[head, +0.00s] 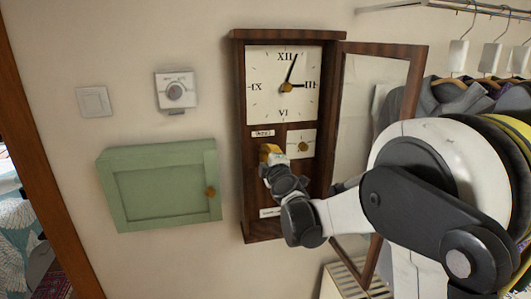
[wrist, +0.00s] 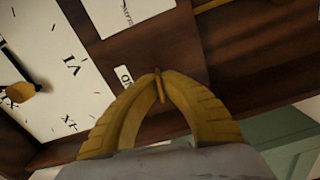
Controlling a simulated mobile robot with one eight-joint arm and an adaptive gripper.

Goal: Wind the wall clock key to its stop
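The wall clock (head: 238,110) hangs in the middle of the head view, a tall dark wooden case with a white face (head: 265,95). Its glazed door (head: 421,75) stands open to the right. My gripper (head: 268,150) is below the face, under a small label (head: 262,133). In the wrist view my gripper's yellow fingertips (wrist: 157,76) meet around a thin brass piece, the winding key (wrist: 161,90). The key is mostly hidden by the fingers, so its turn angle is unclear. A white plate (head: 307,136) with a brass knob (head: 303,146) lies right of my gripper.
A green wall cabinet (head: 160,185) with a brass knob is left of the clock. Hanging clothes (head: 450,97) on a rail are at the right. The open door is close to my arm.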

